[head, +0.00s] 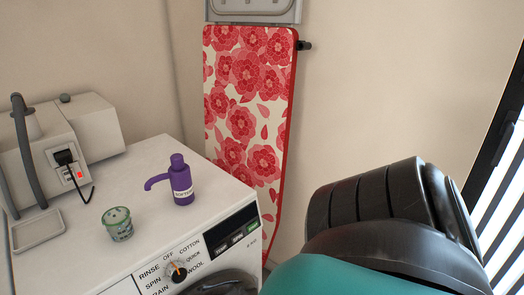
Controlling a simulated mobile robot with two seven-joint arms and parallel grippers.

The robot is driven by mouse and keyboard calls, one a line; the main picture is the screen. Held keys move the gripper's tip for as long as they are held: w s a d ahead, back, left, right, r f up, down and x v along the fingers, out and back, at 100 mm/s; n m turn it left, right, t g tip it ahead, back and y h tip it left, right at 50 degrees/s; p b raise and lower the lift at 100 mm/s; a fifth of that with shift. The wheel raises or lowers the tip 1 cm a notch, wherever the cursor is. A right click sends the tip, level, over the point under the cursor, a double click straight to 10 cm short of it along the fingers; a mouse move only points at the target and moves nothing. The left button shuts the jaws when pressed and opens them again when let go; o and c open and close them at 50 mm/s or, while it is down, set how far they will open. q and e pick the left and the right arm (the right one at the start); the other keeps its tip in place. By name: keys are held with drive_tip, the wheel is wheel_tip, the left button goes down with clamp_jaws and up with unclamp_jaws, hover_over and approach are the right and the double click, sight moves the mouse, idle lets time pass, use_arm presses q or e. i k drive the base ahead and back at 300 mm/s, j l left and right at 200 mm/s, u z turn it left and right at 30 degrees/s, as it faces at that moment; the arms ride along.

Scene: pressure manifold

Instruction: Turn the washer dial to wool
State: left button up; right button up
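The washer (75,243) is white and stands at the lower left in the head view. Its dial (178,273) is a small dark knob with an orange mark, on the front panel near the bottom edge. Labels around it read RINSE, SPIN, OFF, COTTON, QUICK and WOOL, with another partly cut at lower left. The mark seems to point up, towards OFF; the WOOL label is at the dial's right. No gripper fingers show in this view. A large black and teal link of my arm fills the lower right.
A purple pump bottle (181,181) and a small green-rimmed cup (117,224) stand on the washer top, beside a grey device (60,150) and tray (38,231). A flowered ironing board (245,110) leans on the wall. A dark rounded shape (226,281) below the panel is unclear.

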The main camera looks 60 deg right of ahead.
sight(176, 271)
drive_tip(key=z, duration=1.65)
drive_tip(key=k+u, duration=0.15)
drive_tip(key=u, duration=0.3)
drive_tip(key=k+u, duration=0.2)
drive_tip(key=u, duration=0.3)
drive_tip(key=k+u, duration=0.15)
drive_tip(key=u, duration=0.3)
